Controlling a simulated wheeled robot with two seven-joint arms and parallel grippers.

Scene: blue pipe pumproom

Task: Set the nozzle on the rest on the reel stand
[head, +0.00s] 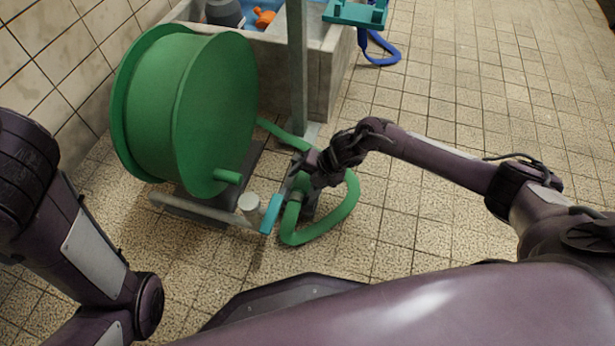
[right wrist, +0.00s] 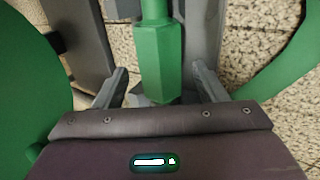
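In the head view the gripper hides most of the nozzle. The reel stand (head: 190,207) is a grey frame under the big green reel (head: 185,110). A teal piece (head: 271,214), which looks like the rest, is at its front right end, left of the gripper. My left gripper is out of view.
A green hose (head: 347,205) loops on the floor around the right gripper. A grey post (head: 298,70) rises behind, near a concrete trough (head: 335,70). The tiled floor to the right is clear.

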